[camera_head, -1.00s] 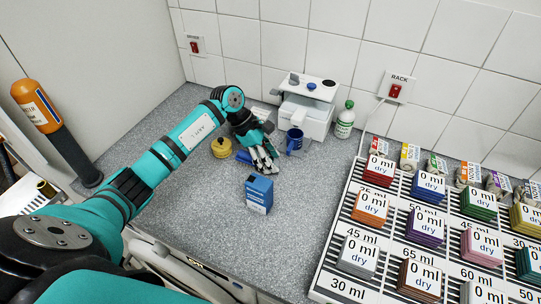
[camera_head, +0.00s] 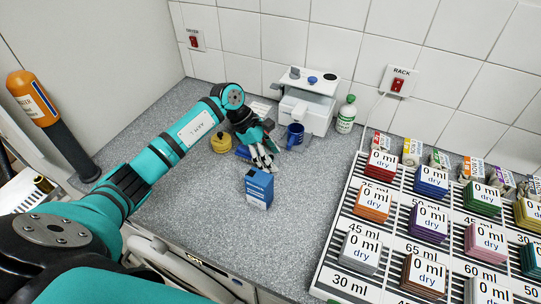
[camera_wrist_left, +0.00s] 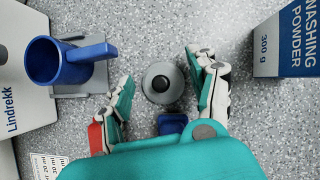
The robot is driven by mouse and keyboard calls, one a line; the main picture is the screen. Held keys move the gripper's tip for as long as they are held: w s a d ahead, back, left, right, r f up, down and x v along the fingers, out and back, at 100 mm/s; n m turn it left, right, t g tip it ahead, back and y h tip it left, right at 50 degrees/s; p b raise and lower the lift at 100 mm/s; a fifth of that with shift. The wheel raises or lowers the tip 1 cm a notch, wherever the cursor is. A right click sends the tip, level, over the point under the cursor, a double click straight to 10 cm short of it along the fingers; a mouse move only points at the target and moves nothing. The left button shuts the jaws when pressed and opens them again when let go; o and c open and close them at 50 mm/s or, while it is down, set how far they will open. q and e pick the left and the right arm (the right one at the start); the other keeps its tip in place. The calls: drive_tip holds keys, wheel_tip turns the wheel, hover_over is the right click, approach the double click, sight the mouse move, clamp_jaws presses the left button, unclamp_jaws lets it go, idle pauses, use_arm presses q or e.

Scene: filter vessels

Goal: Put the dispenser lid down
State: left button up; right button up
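A round grey lid with a black knob (camera_wrist_left: 161,83) lies on the speckled counter between the fingers of my left gripper (camera_wrist_left: 162,78) in the left wrist view. Gaps show between the lid and both fingers, so the gripper looks open around it. In the head view my left gripper (camera_head: 264,164) is low over the counter, behind the blue box, and the lid cannot be made out clearly. The white dispenser machine (camera_head: 306,112) stands against the wall. My right gripper is not in view.
A blue mug (camera_head: 295,135) stands at the machine's front. A blue washing powder box (camera_head: 258,190) is close in front of the gripper. A yellow container (camera_head: 221,143), a green-capped bottle (camera_head: 346,115) and a rack of labelled blocks (camera_head: 345,255) stand nearby. The counter's front left is clear.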

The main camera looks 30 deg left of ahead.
use_arm(q)
drive_tip(key=shift+o, duration=0.5)
drive_tip(key=shift+r+p, duration=0.25)
drive_tip(key=shift+p, duration=0.1)
drive_tip(key=shift+r+p, duration=0.45)
drive_tip(key=shift+p, duration=0.1)
drive_tip(key=b+v, duration=0.3)
drive_tip(key=v, duration=0.7)
drive_tip(key=shift+s+a+r, duration=0.1)
drive_tip(key=shift+a+r, duration=0.15)
drive_tip(key=shift+a, duration=0.05)
drive_tip(key=shift+s+a+r, duration=0.1)
drive_tip(key=shift+a+r, duration=0.1)
drive_tip(key=shift+r, duration=0.3)
